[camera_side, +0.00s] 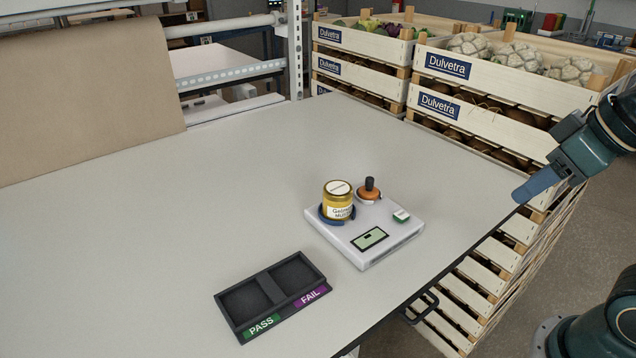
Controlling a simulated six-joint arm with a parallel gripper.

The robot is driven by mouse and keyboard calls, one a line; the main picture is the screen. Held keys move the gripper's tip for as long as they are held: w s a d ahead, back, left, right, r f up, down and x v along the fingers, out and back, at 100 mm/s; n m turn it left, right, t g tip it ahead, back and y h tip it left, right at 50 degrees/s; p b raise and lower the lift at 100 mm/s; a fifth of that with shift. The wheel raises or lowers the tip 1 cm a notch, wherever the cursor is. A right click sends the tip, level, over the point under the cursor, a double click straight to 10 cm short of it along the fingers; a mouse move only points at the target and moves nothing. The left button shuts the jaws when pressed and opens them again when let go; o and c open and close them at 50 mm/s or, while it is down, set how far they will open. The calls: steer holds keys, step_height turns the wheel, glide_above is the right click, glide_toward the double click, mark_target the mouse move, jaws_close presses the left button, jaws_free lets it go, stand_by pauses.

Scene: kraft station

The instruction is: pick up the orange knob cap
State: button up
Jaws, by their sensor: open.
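The orange knob cap (369,195) is on the back of a white device (393,241), with a dark upright stem above it. My gripper (522,197) is at the right, open and empty, beyond the table's right edge in the picture and well apart from the cap. Only one blue finger shows clearly; the other is hidden.
A black two-compartment tray (287,306) marked PASS and FAIL lies at the front of the table (130,230); both compartments are empty. The device has a display and a green button. Stacked wooden crates (480,65) stand behind the table at the right. The table's left and middle are clear.

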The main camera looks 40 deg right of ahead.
steer(key=w+a+r+n+g+y, duration=0.1)
steer(key=w+a+n, duration=0.2)
steer(key=w, duration=1.8)
steer(key=shift+w+a, duration=0.1)
glide_above(371, 178)
steer(key=s, duration=0.3)
steer(key=shift+w+d+f, duration=0.15)
steer(key=shift+f, duration=1.8)
steer(key=shift+w+d+f, duration=0.1)
steer(key=shift+d+f, duration=0.05)
steer(key=shift+f, duration=1.8)
steer(key=shift+f, duration=0.1)
steer(key=shift+x, duration=2.5)
jaws_close()
